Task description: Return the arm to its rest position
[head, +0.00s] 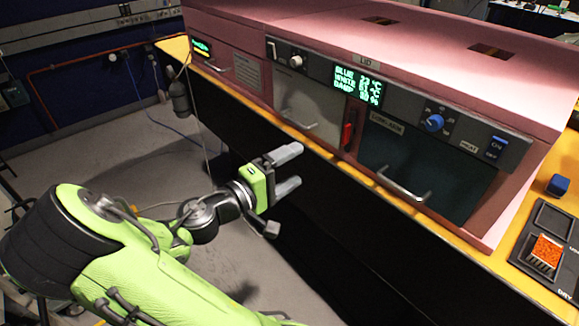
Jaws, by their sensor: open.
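My green arm reaches in from the lower left in the head view. My gripper (289,168) is open, with two grey fingers apart and nothing between them. It is in front of the bench's yellow edge, over the dark front of the bench, and appears apart from the pink enclosure (400,50). The fingers point to the right, toward the bench. The arm is bent, with its wrist joint and a hanging cable in view; its base is out of the frame.
The enclosure has a pale door (310,112), a dark door (415,170), bar handles, a control panel with a blue knob (433,122) and a lit display (358,88). Floor (130,150) is open at left.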

